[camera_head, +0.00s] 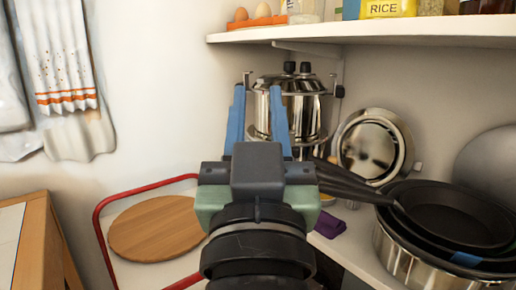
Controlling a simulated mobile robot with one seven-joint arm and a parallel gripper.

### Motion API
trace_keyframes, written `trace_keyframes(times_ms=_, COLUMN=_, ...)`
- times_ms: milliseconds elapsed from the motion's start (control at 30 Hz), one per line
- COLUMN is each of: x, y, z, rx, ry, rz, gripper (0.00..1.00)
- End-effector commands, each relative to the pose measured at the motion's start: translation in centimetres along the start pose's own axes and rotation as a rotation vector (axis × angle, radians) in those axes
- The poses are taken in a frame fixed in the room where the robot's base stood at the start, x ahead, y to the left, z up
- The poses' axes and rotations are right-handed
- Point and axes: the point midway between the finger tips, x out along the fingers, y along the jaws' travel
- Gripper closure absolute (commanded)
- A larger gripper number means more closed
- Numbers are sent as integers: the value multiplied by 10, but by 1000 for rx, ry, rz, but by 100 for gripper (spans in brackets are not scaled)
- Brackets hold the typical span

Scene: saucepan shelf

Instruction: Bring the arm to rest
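My gripper (257,88) is in the middle of the view, pointing away from me, with its two blue fingers apart. No object shows clearly between the fingers. A shiny steel lidded pot (305,104) with dark knobs stands behind the fingers, partly hidden by the right one. I cannot tell whether the fingers touch the pot. My wrist hides part of the lower shelf.
An upper shelf (380,32) with eggs and a rice packet (388,8) overhangs at the top right. Stacked dark pans (455,215) stand at the right. A round wooden board (157,228) lies in a red-rimmed tray (98,232) at the left. A wooden cabinet (40,245) is farther left.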

Motion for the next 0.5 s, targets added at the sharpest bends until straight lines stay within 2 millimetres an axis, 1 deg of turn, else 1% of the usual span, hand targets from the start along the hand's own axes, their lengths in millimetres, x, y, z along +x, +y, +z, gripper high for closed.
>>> trace_keyframes(times_ms=33, x=7, y=0, z=-52, rx=-1, ry=95, rz=0, gripper=70)
trace_keyframes(times_ms=67, x=7, y=0, z=-76, rx=-1, ry=149, rz=1, gripper=70)
trace_keyframes(times_ms=100, x=5, y=0, z=-106, rx=-2, ry=222, rz=1, gripper=70)
trace_keyframes(times_ms=167, x=0, y=0, z=-152, rx=-2, ry=332, rz=1, gripper=70)
trace_keyframes(times_ms=200, x=6, y=0, z=-170, rx=-2, ry=345, rz=1, gripper=70)
trace_keyframes(times_ms=267, x=17, y=0, z=-185, rx=-2, ry=333, rz=1, gripper=70)
trace_keyframes(times_ms=500, x=53, y=0, z=-250, rx=-3, ry=329, rz=0, gripper=70)
